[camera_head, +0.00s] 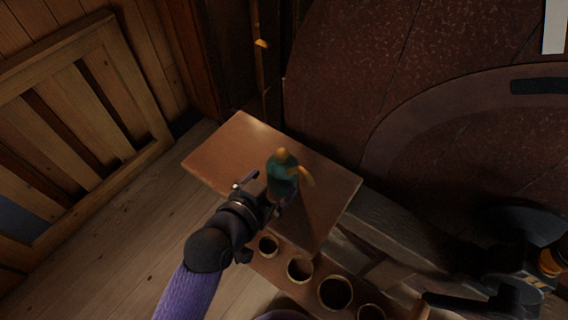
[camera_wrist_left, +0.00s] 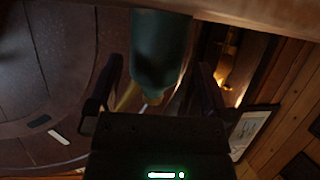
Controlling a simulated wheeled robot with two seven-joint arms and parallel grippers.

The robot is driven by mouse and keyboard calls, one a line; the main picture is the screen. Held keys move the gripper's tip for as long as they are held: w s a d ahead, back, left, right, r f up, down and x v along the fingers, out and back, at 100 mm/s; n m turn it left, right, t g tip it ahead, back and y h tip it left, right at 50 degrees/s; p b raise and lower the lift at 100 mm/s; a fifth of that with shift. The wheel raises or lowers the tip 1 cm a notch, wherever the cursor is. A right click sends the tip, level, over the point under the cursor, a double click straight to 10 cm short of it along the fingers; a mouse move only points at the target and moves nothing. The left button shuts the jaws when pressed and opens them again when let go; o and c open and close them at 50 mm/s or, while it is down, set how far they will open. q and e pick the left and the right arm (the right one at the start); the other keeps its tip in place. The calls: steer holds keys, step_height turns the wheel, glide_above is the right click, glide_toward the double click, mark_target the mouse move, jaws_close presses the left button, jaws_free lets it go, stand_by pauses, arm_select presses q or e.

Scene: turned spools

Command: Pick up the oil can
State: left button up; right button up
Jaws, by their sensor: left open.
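The oil can (camera_head: 281,180) is a teal bottle-like can with a yellowish top and spout. It stands on the wooden board (camera_head: 225,150). My left gripper (camera_head: 272,196) reaches it from the lower left, with its jaws open at the can's near side. In the left wrist view, the teal body of the can (camera_wrist_left: 160,45) shows between the two dark fingers of the left gripper (camera_wrist_left: 155,75), with gaps visible on both sides. The yellow part of the can is partly hidden behind the gripper body. I do not make out my right gripper.
A wooden piece with several round holes (camera_head: 318,273) lies just below the board. A slatted wooden panel (camera_head: 85,95) stands at the left. A large dark brown round surface (camera_head: 420,70) fills the upper right. Dark equipment (camera_head: 515,240) is at lower right.

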mark_target(275, 184)
arm_select(q)
steer(key=b+x, duration=0.1)
steer(key=x, duration=0.3)
steer(key=shift+w+d+f, duration=0.15)
steer(key=shift+d+f, duration=0.1)
steer(key=shift+w, duration=0.15)
steer(key=shift+c, duration=0.5)
steer(key=shift+r, duration=0.1)
steer(key=c, duration=0.9)
arm_select(e)
steer(key=shift+s+f, duration=0.3)
steer(key=shift+s, duration=0.3)
steer(key=shift+s+f, duration=0.3)
steer(key=shift+s, duration=0.25)
